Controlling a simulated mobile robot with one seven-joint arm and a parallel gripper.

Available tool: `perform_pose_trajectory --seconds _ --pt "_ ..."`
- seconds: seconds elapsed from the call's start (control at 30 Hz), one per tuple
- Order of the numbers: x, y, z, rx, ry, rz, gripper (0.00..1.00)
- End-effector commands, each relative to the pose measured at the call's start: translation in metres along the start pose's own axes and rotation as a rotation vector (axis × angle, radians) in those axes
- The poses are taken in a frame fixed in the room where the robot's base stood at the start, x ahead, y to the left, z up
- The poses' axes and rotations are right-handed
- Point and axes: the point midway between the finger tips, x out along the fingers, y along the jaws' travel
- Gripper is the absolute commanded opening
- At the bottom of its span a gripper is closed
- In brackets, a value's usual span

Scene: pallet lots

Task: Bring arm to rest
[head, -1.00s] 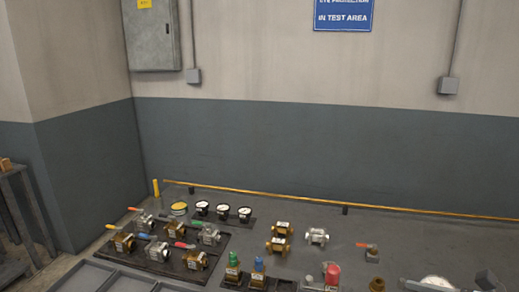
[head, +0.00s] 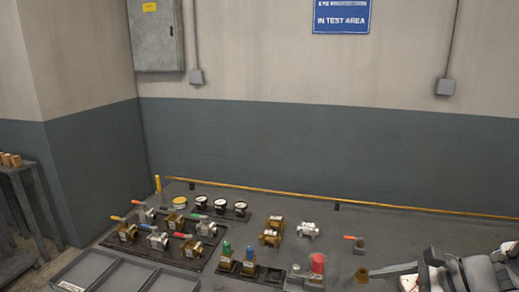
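My gripper (head: 468,272), or the end part of my arm, shows as grey and black pieces at the lower right edge. It is partly cut off, and its fingertips cannot be made out. No held object can be made out. It is above the right part of the dark bench (head: 345,227), to the right of a brass fitting (head: 361,275) and a small red-handled valve (head: 357,244).
Several lever valves stand on a dark board (head: 200,262) at left, with gauges (head: 220,206) behind. Red (head: 317,264), blue and green-topped parts stand mid-front. A divided grey tray (head: 100,272) is front left. A yellow rail (head: 300,194) runs along the back.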

Motion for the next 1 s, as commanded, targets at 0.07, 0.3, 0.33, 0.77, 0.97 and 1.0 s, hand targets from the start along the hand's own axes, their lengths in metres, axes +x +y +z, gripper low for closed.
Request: perform_pose_trajectory --seconds 0.07,0.3,0.33,0.77,0.97,1.0 --pt "0.004 0.005 0.029 -0.147 0.052 0.064 0.73" --pt "0.006 0.023 0.093 -0.585 0.190 0.201 0.73" --pt "0.005 0.025 0.101 -0.644 0.205 0.213 0.73" --pt "-0.024 0.102 0.133 -1.604 0.484 0.471 0.73" --pt "-0.037 0.112 0.136 -1.888 0.598 0.538 0.73" --pt "-0.039 0.112 0.136 -1.919 0.613 0.546 0.73"
